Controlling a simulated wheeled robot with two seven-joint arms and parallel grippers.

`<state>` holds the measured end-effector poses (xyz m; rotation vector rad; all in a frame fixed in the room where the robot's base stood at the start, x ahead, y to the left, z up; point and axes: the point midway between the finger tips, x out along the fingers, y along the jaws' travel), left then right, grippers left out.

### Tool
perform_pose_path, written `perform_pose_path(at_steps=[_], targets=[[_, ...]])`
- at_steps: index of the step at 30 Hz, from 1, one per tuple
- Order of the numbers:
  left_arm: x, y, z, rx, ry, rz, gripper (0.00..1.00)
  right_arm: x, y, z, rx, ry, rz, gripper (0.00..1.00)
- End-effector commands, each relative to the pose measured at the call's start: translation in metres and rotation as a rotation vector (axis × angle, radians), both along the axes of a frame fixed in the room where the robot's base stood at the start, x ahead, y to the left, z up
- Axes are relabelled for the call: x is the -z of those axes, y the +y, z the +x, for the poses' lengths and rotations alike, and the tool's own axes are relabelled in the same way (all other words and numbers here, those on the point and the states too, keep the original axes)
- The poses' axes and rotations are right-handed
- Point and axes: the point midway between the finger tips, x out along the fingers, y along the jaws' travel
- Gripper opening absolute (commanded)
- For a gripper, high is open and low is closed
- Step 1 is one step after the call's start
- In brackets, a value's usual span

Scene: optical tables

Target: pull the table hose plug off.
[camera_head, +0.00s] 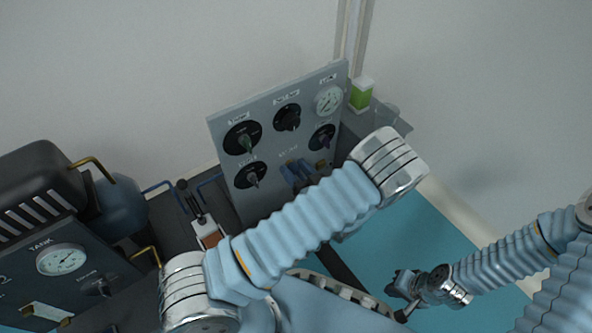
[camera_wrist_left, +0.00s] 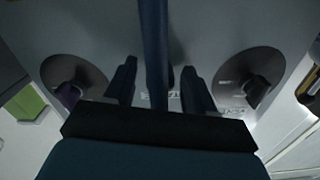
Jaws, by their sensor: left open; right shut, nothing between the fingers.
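A panel (camera_head: 225,130) with dials and a gauge stands at the back. A dark blue hose (camera_wrist_left: 155,45) crosses the middle of the left wrist view in front of the panel face. My left gripper (camera_wrist_left: 158,88) is open, with one finger on each side of the hose. A gap shows beside each finger. The plug end of the hose cannot be made out clearly. In the head view small blue parts (camera_head: 294,172) show at the panel's lower middle, partly behind my left arm. My right gripper (camera_head: 402,286) is shut and empty at the lower right, far from the panel.
Black dials with knobs flank the hose, left (camera_wrist_left: 73,84) and right (camera_wrist_left: 248,80). A green-and-white box (camera_head: 361,94) stands at the panel's right end. A dark tank unit (camera_head: 62,262) with a gauge and blue and yellow pipes stands at left. The teal floor (camera_head: 440,255) is clear.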

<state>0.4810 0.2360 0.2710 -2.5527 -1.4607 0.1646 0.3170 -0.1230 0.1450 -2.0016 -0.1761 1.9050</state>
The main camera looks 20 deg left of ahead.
Motion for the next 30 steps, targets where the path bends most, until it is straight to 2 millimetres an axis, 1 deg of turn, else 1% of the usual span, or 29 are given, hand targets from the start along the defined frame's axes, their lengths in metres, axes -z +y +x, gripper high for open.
perform_pose_path(at_steps=[6,7,15,17,18,25,28,30], targets=[[0.0,0.0,0.0,0.0,0.0,0.0,0.54,0.0,0.0,0.0,0.0,0.0,0.0,0.0],[0.0,0.0,0.0,0.0,0.0,-0.001,0.53,0.0,0.0,0.0,0.0,0.0,0.0,0.0],[0.0,0.0,0.0,0.001,0.001,-0.001,0.12,0.0,0.0,0.0,0.0,0.0,0.0,0.0],[0.0,0.0,0.0,0.001,0.001,-0.001,0.02,0.0,0.0,0.0,0.0,0.0,0.0,0.0],[0.0,0.0,0.0,0.001,0.001,-0.001,0.0,0.0,0.0,0.0,0.0,0.0,0.0,0.0],[0.0,-0.001,0.0,0.001,0.001,-0.001,0.0,0.0,0.0,0.0,0.0,0.0,0.0,0.0],[0.001,-0.01,-0.005,0.002,0.0,-0.003,0.0,0.0,0.0,0.0,0.0,0.0,0.0,0.0],[0.0,-0.019,-0.01,0.004,0.0,-0.002,0.0,0.0,0.0,0.0,0.0,0.0,0.0,0.0]])
